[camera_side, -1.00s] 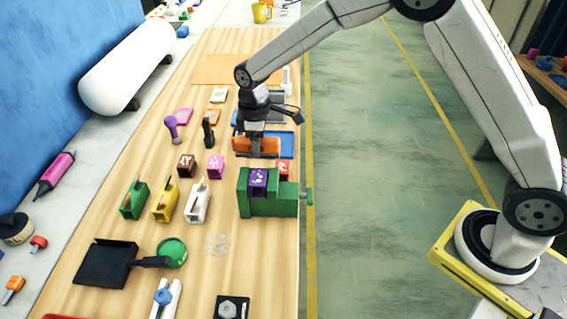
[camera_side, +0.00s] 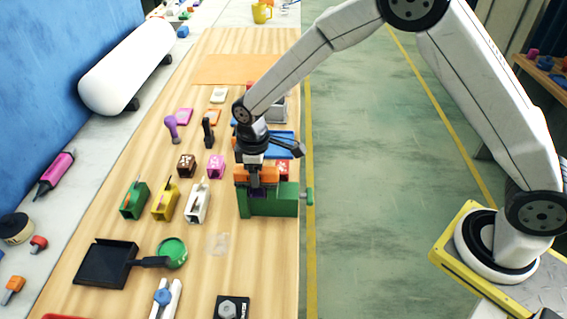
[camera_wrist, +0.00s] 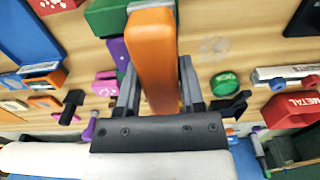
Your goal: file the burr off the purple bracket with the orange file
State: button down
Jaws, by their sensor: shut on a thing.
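My gripper (camera_side: 256,178) is shut on the orange file (camera_wrist: 152,55), whose long block shape runs between the fingers in the wrist view. In the side view the file (camera_side: 241,173) is low over the green vise (camera_side: 280,204). The purple bracket sits in the vise, mostly hidden behind the gripper in the side view. In the wrist view the bracket (camera_wrist: 116,52) shows just left of the file, next to the green vise (camera_wrist: 104,18). I cannot tell whether the file touches the bracket. The burr cannot be made out.
Left of the vise stand a white holder (camera_side: 199,204), a yellow one (camera_side: 166,202) and a green one (camera_side: 134,201). A pink block (camera_side: 216,167) and a brown block (camera_side: 187,166) stand behind them. A black dustpan (camera_side: 105,265) lies at front left. A blue tray (camera_side: 283,146) lies behind the vise.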

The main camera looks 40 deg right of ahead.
jog(key=shift+s+a, duration=0.35)
jog(key=shift+w+d, duration=2.2)
notch_tip(320, 180, up, 8)
jog(key=shift+r, duration=0.1)
